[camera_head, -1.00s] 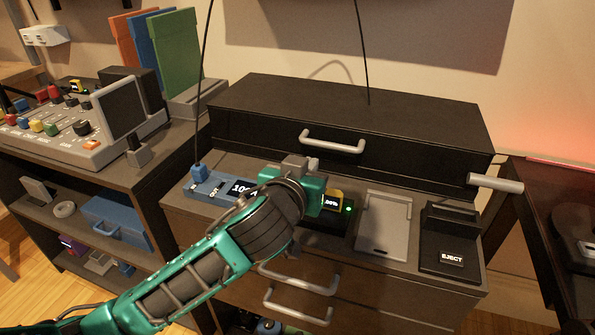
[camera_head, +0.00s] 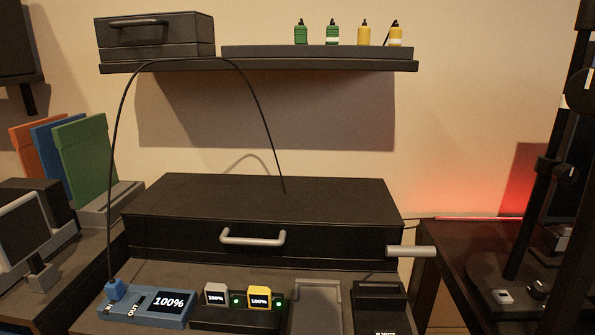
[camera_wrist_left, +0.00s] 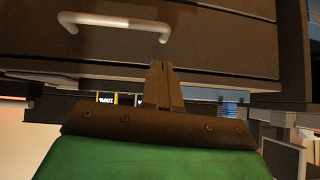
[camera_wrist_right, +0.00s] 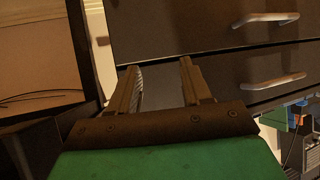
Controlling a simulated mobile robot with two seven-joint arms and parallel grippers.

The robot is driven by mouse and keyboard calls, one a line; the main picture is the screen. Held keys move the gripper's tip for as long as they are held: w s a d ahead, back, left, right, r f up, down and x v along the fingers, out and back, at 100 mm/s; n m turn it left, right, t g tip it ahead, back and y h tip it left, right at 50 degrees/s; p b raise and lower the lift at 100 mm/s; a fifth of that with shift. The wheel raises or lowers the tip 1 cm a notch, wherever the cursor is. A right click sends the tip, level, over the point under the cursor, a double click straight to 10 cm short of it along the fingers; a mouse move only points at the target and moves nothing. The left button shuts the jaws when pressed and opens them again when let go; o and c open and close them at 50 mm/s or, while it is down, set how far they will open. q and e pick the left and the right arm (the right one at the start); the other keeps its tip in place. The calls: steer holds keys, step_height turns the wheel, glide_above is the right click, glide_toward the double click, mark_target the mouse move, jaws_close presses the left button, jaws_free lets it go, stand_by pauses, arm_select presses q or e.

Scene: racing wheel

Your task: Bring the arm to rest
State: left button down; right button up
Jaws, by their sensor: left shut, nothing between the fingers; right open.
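My left gripper (camera_wrist_left: 165,88) shows in the left wrist view with its fingers together and nothing between them. It is in front of the dark drawer unit (camera_wrist_left: 215,50), below a grey drawer handle (camera_wrist_left: 115,22) in that picture. My right gripper (camera_wrist_right: 160,80) shows in the right wrist view with its fingers apart and empty, in front of dark drawers (camera_wrist_right: 180,35) with grey handles (camera_wrist_right: 270,88). Neither arm shows in the head view.
A black case (camera_head: 260,205) with a grey handle stands on the cabinet top. In front are a blue charger (camera_head: 150,305), a dock with two small blocks (camera_head: 240,318) and a grey tray (camera_head: 317,290). A wall shelf (camera_head: 320,62) holds small bottles. A dark desk (camera_head: 480,275) stands at right.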

arm_select(q)
steer(key=s+a+f+m+g, duration=0.1)
steer(key=s+a+f+g, duration=0.1)
steer(key=s+f+g, duration=0.3)
steer(key=s+a+f, duration=0.1)
steer(key=s+f, duration=0.2)
steer(key=s, duration=0.4)
steer(key=w+d+f+m+t+h, duration=0.1)
steer(key=w+d+f+t+h, duration=0.2)
steer(key=w+d+f+t, duration=0.4)
steer(key=a+r+p, duration=0.2)
steer(key=r+p, duration=0.4)
steer(key=p, duration=0.1)
steer(key=a+r+p, duration=0.2)
steer(key=r+p, duration=0.5)
steer(key=shift+s+a+y+p, duration=0.25)
steer(key=shift+y+p, duration=0.05)
steer(key=shift+p, duration=0.05)
arm_select(e)
steer(key=s+d+r, duration=0.1)
steer(key=d+r, duration=0.2)
steer(key=r, duration=0.7)
steer(key=shift+s+r+h, duration=0.2)
steer(key=shift+r+h, duration=0.05)
steer(key=shift+h, duration=0.15)
